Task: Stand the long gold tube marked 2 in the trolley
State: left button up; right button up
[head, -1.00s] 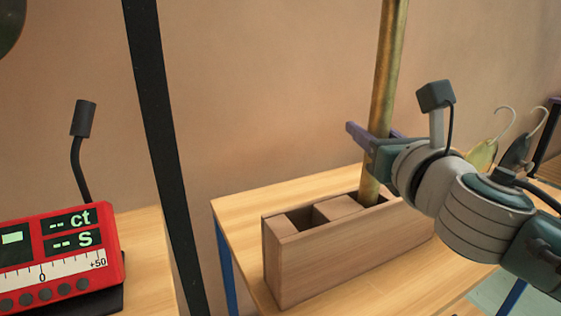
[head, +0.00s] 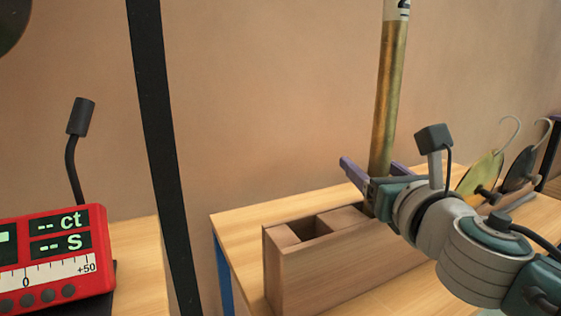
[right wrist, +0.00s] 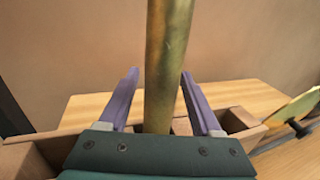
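The long gold tube (head: 388,100) stands nearly upright at the right part of a wooden box with compartments (head: 340,275), which looks like the trolley. A white band with part of a dark mark shows at the top of the picture. The tube's lower end is hidden behind my right gripper (head: 372,172) in the head view. In the right wrist view, the tube (right wrist: 167,70) stands between the two purple fingers of this gripper (right wrist: 160,72). A gap shows on the left side, so the fingers look open around it, low over the box. My left gripper is not in view.
The box stands on a wooden table (head: 235,222) against a plain wall. Cymbal-like plates on hooks (head: 481,170) stand to the right. A black post (head: 160,140) and a red meter (head: 60,250) with a dark microphone-like stalk are at the left.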

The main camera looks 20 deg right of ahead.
jog(key=shift+r, duration=0.35)
jog(key=v, duration=1.1)
jog(key=s+d+f+m+g+h, duration=0.2)
jog(key=s+f+m+g, duration=0.6)
jog(key=m, duration=1.3)
jog(key=s+a+f+m+g+y, duration=0.5)
jog(key=s+a+m+g+y, duration=0.1)
jog(key=s+a+m, duration=0.4)
jog(key=shift+a+p, duration=0.3)
jog(key=shift+s+d+m, duration=0.1)
jog(key=shift+s+m, duration=0.1)
jog(key=shift+m, duration=0.1)
